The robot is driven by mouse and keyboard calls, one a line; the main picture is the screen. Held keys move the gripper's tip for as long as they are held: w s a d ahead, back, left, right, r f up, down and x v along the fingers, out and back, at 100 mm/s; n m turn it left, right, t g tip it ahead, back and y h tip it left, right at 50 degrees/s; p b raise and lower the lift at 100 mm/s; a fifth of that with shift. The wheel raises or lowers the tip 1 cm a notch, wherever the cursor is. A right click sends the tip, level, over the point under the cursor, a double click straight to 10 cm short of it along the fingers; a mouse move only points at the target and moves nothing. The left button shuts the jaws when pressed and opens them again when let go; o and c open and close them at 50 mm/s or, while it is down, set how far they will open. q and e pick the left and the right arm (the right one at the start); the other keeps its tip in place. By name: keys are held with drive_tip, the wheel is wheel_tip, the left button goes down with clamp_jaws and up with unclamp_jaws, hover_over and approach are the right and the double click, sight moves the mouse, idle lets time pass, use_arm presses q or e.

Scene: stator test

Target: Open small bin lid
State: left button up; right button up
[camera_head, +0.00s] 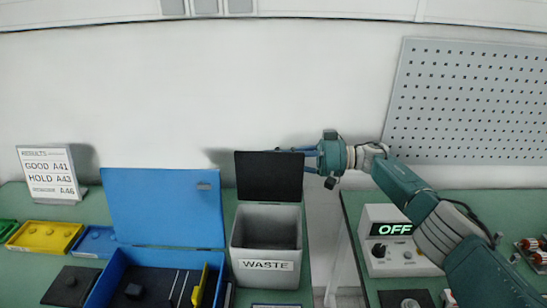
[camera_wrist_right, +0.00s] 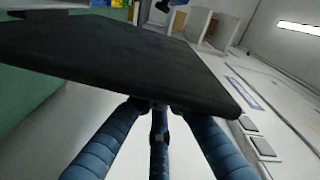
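The small bin is a grey box labelled WASTE (camera_head: 266,240), open at the top, in the middle of the head view. Its dark lid (camera_head: 268,176) stands upright at the back rim. My right gripper (camera_head: 290,151) is at the lid's upper right edge, with its blue fingers reaching left there. In the right wrist view the lid (camera_wrist_right: 110,62) is a large dark plate across the fingers (camera_wrist_right: 162,110), and it hides their tips. I cannot tell whether they touch the lid or how far they are closed. My left gripper is not in view.
A blue case (camera_head: 163,205) with a raised lid stands left of the bin. A yellow tray (camera_head: 45,237) and a results sign (camera_head: 50,174) are farther left. A tester reading OFF (camera_head: 392,258) stands on the right table, under my right arm. A gap separates the tables.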

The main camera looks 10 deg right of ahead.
sight(301, 160)
drive_tip(key=shift+o, duration=0.2)
drive_tip(key=shift+a+f, duration=0.15)
drive_tip(key=shift+f, duration=0.45)
drive_tip(key=shift+s+r, duration=0.1)
drive_tip(key=shift+d, duration=0.45)
drive_tip(key=v, duration=0.6)
drive_tip(key=shift+d, duration=0.35)
drive_tip(key=shift+r, duration=0.1)
drive_tip(key=shift+s, duration=0.1)
